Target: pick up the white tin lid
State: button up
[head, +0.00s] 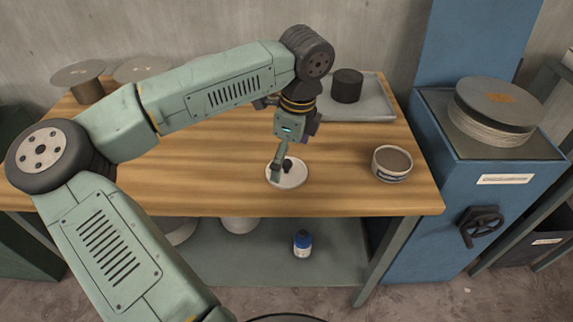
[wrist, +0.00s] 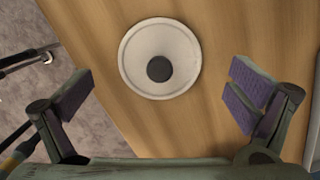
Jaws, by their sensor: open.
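The white tin lid (head: 294,179) lies flat on the wooden table near its front edge in the head view. It is round with a dark knob in its middle, and it shows whole in the wrist view (wrist: 138,76). My gripper (head: 282,168) is over the lid in the head view and hides part of it. In the wrist view my gripper (wrist: 165,98) is open, its purple-padded fingers wide apart. The lid lies between and a little beyond the fingers, with nothing held. How high the fingertips are above the lid is hard to tell.
An open tin (head: 392,164) stands right of the lid on the table (head: 225,160). A grey tray (head: 375,108) with a dark cylinder (head: 347,86) is at the back. Spools (head: 80,78) stand at the back left. A blue cabinet (head: 440,190) adjoins the right. A small bottle (head: 303,244) is on the lower shelf.

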jog(key=shift+a+f, duration=0.1)
jog(key=shift+f, duration=1.1)
jog(key=shift+c, duration=0.6)
jog(key=c, duration=0.9)
jog(key=shift+s, duration=0.1)
jog(key=c, duration=0.5)
jog(key=shift+f, duration=0.1)
